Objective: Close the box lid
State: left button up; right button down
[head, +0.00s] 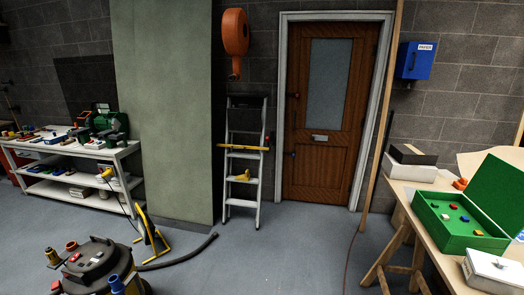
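A green box (440,226) stands on the wooden table at the right of the head view. Its green lid (499,193) is raised, tilted up at the box's back right side. Several small coloured pieces, red, blue, yellow and white, lie inside on the green surface. The lid's right part is cut off by the picture edge. Neither of my grippers shows in this view.
The wooden table (448,258) also bears a white box (491,270) in front and a black-and-white box (411,162) behind. A vacuum (95,265) stands at lower left. A ladder (244,160) leans near the door (326,120). The middle floor (290,245) is mostly clear.

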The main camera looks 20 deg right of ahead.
aim_at(497, 188)
jog(key=i+z, duration=0.3)
jog(key=z, duration=0.15)
jog(key=i+j+z, duration=0.25)
jog(key=z, duration=0.2)
jog(key=i+j+z, duration=0.3)
jog(key=z, duration=0.15)
jog(key=i+j+z, duration=0.25)
jog(key=z, duration=0.2)
jog(key=i+j+z, duration=0.2)
jog(key=j, duration=0.15)
jog(key=i+j+z, duration=0.1)
jog(key=j+z, duration=0.35)
jog(key=j, duration=0.3)
jog(key=i, duration=0.05)
